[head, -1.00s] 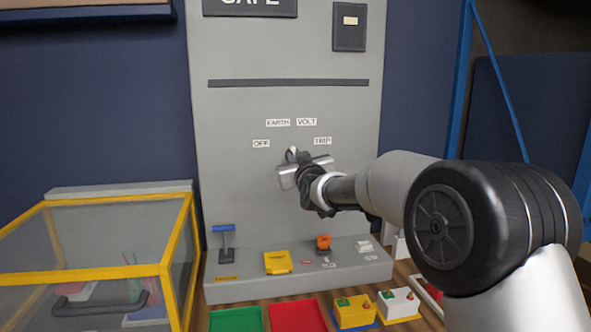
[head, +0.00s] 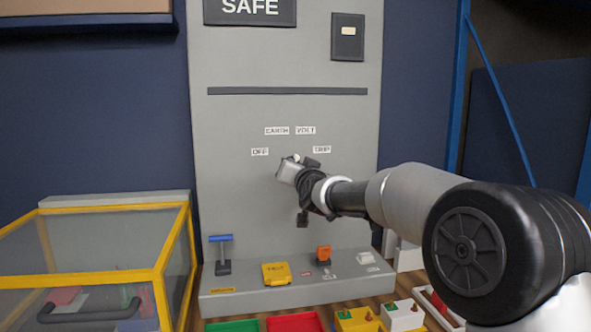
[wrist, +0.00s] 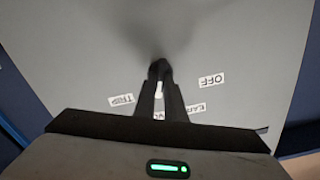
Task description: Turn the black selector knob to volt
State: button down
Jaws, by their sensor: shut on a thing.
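The black selector knob is on the grey panel (head: 240,190), largely hidden by my gripper. A white pointer mark (wrist: 158,90) shows between my fingers in the wrist view and points roughly toward the partly covered VOLT label. My gripper (wrist: 159,68) is shut on the knob; in the head view it (head: 292,162) is against the panel below the labels. The VOLT label (head: 306,130) is at the upper right of the knob, with EARTH (head: 276,131) to its left, OFF (head: 260,152) lower left and TRIP (head: 322,149) lower right.
Below, a ledge carries a blue-topped handle (head: 221,240), a yellow block (head: 276,273) and an orange part (head: 323,254). A yellow-framed clear box (head: 158,268) stands at left. Green (head: 233,326) and red (head: 295,322) trays are in front.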

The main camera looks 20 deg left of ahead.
dwell(0.3)
jog(key=c, duration=1.8)
grip_release()
jog(key=v, duration=1.7)
jog(key=shift+s+d, duration=0.1)
jog(key=shift+d, duration=0.1)
